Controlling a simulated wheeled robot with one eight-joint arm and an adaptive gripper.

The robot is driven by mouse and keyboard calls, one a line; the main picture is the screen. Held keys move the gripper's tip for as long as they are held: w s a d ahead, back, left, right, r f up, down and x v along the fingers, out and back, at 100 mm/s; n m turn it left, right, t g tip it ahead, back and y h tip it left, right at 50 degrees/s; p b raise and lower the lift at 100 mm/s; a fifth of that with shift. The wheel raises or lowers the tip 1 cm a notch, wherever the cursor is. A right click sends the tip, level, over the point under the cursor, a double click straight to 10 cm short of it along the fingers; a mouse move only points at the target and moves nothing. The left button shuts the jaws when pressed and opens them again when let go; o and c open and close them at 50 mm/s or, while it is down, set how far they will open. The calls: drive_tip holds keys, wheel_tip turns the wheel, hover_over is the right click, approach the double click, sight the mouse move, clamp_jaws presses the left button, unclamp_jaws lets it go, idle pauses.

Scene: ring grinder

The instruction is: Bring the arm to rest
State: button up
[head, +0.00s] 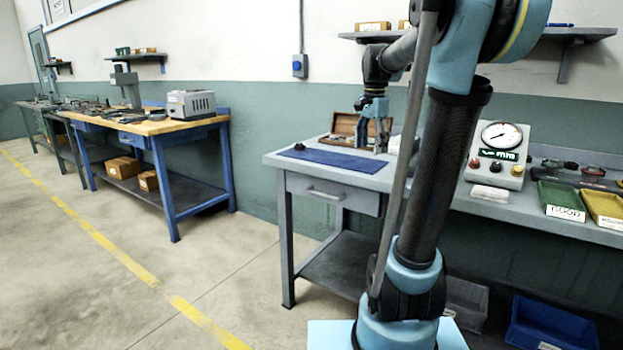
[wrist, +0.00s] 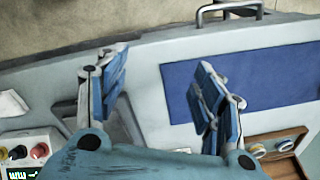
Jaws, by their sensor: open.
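My gripper (head: 372,145) hangs pointing down over the grey bench, in front of the open wooden case (head: 347,127) and by the right end of the blue mat (head: 335,157). In the wrist view my gripper (wrist: 158,68) has its blue fingers wide apart. Nothing is held between them; bare bench top (wrist: 150,85) and the near edge of the mat (wrist: 245,85) show there. The wooden case (wrist: 285,150) also shows at the lower right. My arm hides part of the bench in the head view.
A gauge box (head: 498,155) with knobs, a green bin (head: 562,200) and a yellow bin (head: 604,207) stand on the right of the bench. A small dark part (head: 299,147) lies at the mat's left end. A wall shelf (head: 585,33) is above. Floor at left is clear.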

drive_tip(key=s+f+n+t, duration=0.1)
drive_tip(key=s+f+n, duration=1)
drive_tip(key=s+f, duration=1.3)
drive_tip(key=s, duration=0.3)
drive_tip(key=shift+n, duration=0.3)
drive_tip(key=shift+f, duration=0.1)
drive_tip(key=shift+w+a+f, duration=0.1)
drive_tip(key=shift+w+f, duration=0.1)
drive_tip(key=shift+w, duration=0.25)
